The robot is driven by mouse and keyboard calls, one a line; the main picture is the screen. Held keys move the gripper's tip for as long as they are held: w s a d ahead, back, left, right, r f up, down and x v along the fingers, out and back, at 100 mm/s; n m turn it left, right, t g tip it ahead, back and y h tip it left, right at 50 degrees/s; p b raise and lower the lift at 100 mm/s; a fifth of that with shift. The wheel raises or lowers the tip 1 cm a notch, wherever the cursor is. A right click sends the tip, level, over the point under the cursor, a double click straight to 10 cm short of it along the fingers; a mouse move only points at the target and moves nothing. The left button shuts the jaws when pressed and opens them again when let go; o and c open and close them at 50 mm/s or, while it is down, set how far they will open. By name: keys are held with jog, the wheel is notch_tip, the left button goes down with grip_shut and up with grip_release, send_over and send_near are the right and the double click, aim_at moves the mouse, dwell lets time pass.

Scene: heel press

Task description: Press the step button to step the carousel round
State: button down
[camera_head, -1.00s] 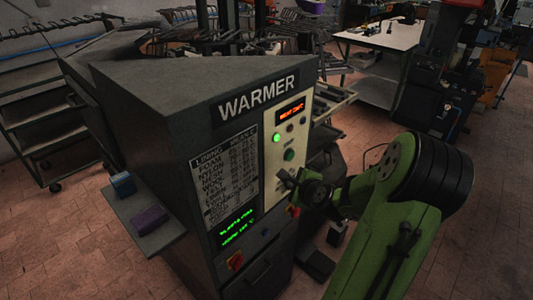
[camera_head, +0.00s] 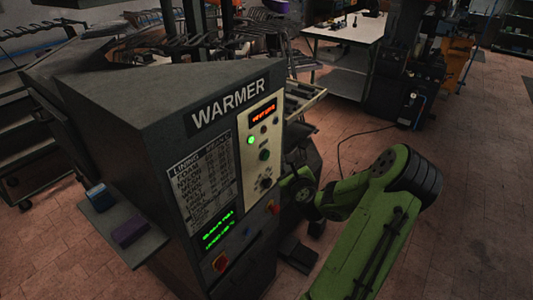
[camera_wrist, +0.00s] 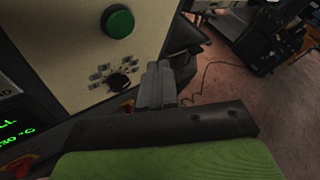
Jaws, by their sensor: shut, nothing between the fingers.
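The warmer (camera_head: 150,120) is a dark cabinet with a cream control panel (camera_head: 249,168). A round green button (camera_head: 264,155) sits mid-panel, above a black dial (camera_head: 265,183); no step label is readable. In the wrist view the green button (camera_wrist: 117,22) is at the top and the dial (camera_wrist: 118,82) below it. My gripper (camera_wrist: 158,78) is shut and empty, its fingers seen over the panel's right edge, right of the dial and lower than the button. In the head view the fingers are hard to make out beside the panel's right edge. The carousel cannot be clearly identified.
A red display (camera_head: 263,113) and a lit green lamp (camera_head: 250,140) are above the button. A red knob (camera_head: 273,207) is low on the panel's right. A side shelf (camera_head: 135,252) holds a blue block (camera_head: 97,193) and a purple block (camera_head: 130,231). Floor at right is open.

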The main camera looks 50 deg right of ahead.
aim_at(266, 156)
jog(key=shift+w+a+p, duration=0.15)
jog(key=shift+w+p, duration=0.55)
jog(key=shift+w, duration=0.5)
jog(key=shift+w+a+p, duration=0.1)
jog(key=shift+w+p, duration=0.6)
jog(key=shift+w, duration=0.45)
jog(key=shift+r, duration=0.1)
jog(key=shift+w+p, duration=0.45)
jog(key=shift+p, duration=0.05)
